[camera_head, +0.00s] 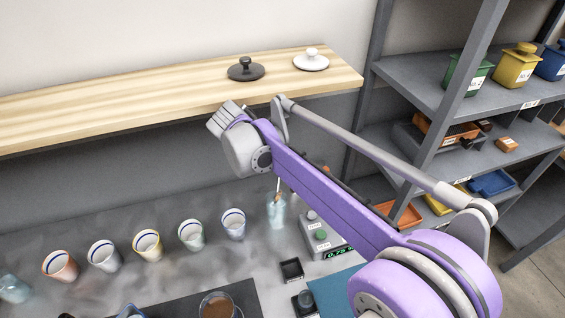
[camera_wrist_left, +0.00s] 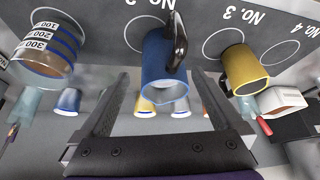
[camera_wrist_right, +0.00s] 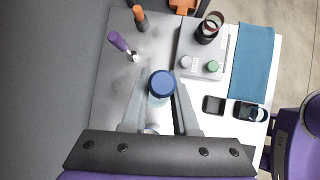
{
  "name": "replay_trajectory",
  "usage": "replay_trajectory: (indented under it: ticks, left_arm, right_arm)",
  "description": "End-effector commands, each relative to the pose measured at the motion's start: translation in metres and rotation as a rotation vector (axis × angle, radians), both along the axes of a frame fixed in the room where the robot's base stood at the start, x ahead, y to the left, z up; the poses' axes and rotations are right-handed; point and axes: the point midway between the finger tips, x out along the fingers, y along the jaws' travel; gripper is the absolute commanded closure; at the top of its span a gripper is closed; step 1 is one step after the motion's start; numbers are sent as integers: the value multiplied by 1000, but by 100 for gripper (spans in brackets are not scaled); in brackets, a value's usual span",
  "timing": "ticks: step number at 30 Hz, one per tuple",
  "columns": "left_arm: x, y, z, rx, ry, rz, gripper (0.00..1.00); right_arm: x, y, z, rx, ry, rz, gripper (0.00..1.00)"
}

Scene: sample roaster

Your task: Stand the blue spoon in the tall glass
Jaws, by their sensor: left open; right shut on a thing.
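In the right wrist view the blue spoon (camera_wrist_right: 162,82) shows end-on as a round blue handle top between the fingers of my right gripper (camera_wrist_right: 160,98), which is shut on it. The tall glass (camera_head: 277,210) is pale blue and clear, left of the scale in the head view. A thin stick with a brownish part shows at its mouth; whether this is the spoon's lower end, inside or behind the glass, I cannot tell. My right arm hides the right fingertips in the head view. My left gripper (camera_wrist_left: 160,110) is open and empty, facing a blue mug (camera_wrist_left: 167,65).
A scale (camera_head: 322,235) stands right of the glass. Several pale cups (camera_head: 147,244) line up to its left. A purple-handled item (camera_wrist_right: 119,41) and an orange one (camera_wrist_right: 139,17) stand nearby. A wooden shelf (camera_head: 150,88) spans the back; a yellow mug (camera_wrist_left: 243,70) is near my left gripper.

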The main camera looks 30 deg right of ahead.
Motion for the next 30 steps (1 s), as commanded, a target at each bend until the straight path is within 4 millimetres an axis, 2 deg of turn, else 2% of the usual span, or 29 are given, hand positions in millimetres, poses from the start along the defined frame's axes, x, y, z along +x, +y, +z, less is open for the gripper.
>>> replay_trajectory:
  ticks: [3,30]
  left_arm:
    - [-4,0,-11,0,7,0,0]
    - [-19,0,-67,0,35,0,0]
  right_arm:
    - [-1,0,-14,0,1,0,100]
    - [0,0,-94,0,1,1,100]
